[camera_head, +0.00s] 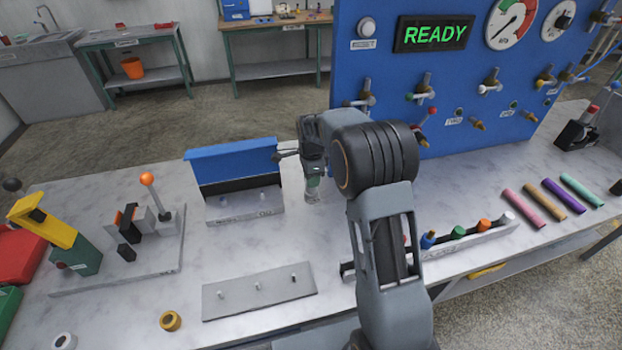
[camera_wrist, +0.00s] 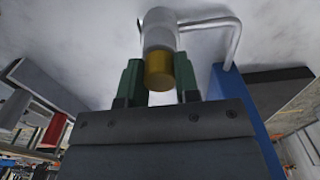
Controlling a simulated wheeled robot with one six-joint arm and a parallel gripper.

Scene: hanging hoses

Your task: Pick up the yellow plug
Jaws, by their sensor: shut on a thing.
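My gripper (camera_head: 313,183) is over the middle of the grey bench, just right of the blue-backed holder. In the wrist view its two green fingers (camera_wrist: 159,82) are shut on the yellow plug (camera_wrist: 160,69). The plug is a short cylinder with a yellow end and a pale grey part (camera_wrist: 159,28) beyond it. In the head view the yellow end is hidden by the gripper. I cannot tell whether the plug touches the bench.
The blue-backed holder (camera_head: 233,165) stands close left of my gripper. A rack of coloured plugs (camera_head: 470,240) lies to the right, partly behind my arm. A grey plate with pegs (camera_head: 258,292) lies in front. A blue panel (camera_head: 440,80) stands behind.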

